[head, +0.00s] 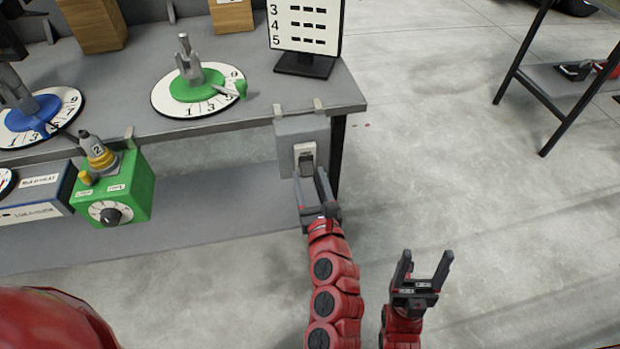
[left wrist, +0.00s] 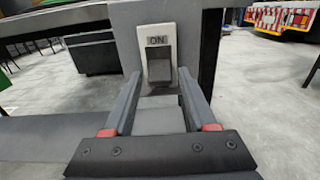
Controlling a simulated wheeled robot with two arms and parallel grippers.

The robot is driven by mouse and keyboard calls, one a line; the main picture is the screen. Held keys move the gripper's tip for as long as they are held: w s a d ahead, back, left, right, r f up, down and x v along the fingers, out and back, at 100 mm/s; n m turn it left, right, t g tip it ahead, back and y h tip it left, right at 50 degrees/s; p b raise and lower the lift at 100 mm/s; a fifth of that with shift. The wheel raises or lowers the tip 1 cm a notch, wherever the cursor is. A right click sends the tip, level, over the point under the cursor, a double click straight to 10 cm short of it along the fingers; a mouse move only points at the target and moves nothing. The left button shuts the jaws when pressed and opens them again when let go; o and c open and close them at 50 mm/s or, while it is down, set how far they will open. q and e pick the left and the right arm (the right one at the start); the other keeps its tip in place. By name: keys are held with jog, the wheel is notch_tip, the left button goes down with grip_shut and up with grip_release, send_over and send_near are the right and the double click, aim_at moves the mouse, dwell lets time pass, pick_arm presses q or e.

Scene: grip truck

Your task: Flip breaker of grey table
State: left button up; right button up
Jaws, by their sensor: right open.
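A grey breaker box (head: 287,135) hangs at the front right corner of the grey table (head: 140,128). Its white switch plate (head: 304,149) holds a dark rocker (head: 307,163). In the left wrist view the plate (left wrist: 158,40) reads ON above the grey rocker (left wrist: 159,60). My left gripper (head: 309,172) is open in front of the box, with its fingertips near the lower part of the plate, one on each side. I cannot tell whether they touch it. My right gripper (head: 424,256) is open and empty over the floor to the right.
A green box with a knob (head: 126,189) hangs on the table's front, left of the breaker. Dials with a green pointer (head: 200,90) and a blue pointer (head: 38,115) and a numbered sign (head: 305,28) stand on the table.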

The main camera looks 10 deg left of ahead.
aim_at(306, 164)
pick_arm(q)
grip_shut()
jog(key=shift+r+p, duration=0.25)
jog(key=shift+p, duration=0.4)
notch_tip(306, 164, up, 4)
jog(key=g+p, duration=0.2)
jog(key=p, duration=0.5)
jog(key=g+h+p, duration=0.1)
jog(key=g+p, duration=0.1)
jog(key=p, duration=0.6)
jog(key=shift+f+g+h, duration=0.2)
jog(key=shift+g+h, duration=0.1)
jog(key=g+p, duration=0.2)
jog(key=p, duration=0.4)
jog(key=w+r+g+h+p, duration=0.1)
jog(key=g+p, duration=0.1)
jog(key=p, duration=0.4)
jog(key=shift+a, duration=0.15)
jog(key=shift+w+g+h+p, duration=0.15)
jog(key=shift+g+h+p, duration=0.25)
jog(key=shift+g+p, duration=0.6)
jog(key=shift+f, duration=0.1)
jog(key=shift+o, duration=1.3)
grip_release()
